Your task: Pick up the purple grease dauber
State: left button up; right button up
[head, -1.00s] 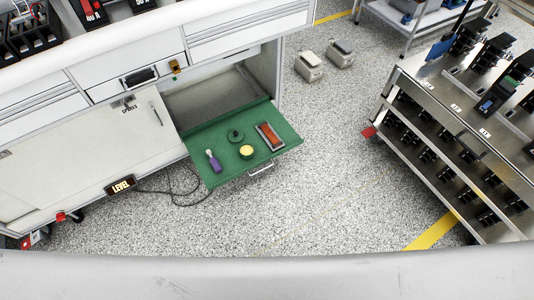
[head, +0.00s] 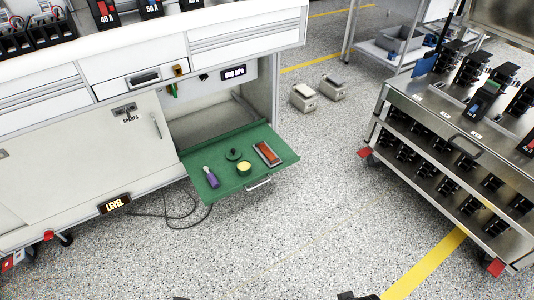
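The purple grease dauber (head: 212,179) lies at the left side of the green pull-out tray (head: 227,192), its pale end towards the back. Beside it on the tray are an open round tin with yellow contents (head: 244,168) and a dark green round lid (head: 233,154). Only small dark parts of my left gripper (head: 181,298) and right gripper (head: 357,296) seem to show at the bottom edge, well apart from the tray. Their fingers are cut off, so I cannot tell how they stand.
A grey-rimmed red-brown block (head: 267,153) lies at the tray's right. The white cabinet (head: 140,150) stands behind and left, with a cable on the floor below. A metal rack of breakers (head: 450,135) stands right. Speckled floor in front is clear.

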aim_at(215, 184)
jog(key=i+j+z, duration=0.3)
jog(key=i+j, duration=0.15)
jog(key=j, duration=0.15)
jog(key=i+j+z, duration=0.15)
jog(key=j, duration=0.2)
jog(key=i, duration=0.05)
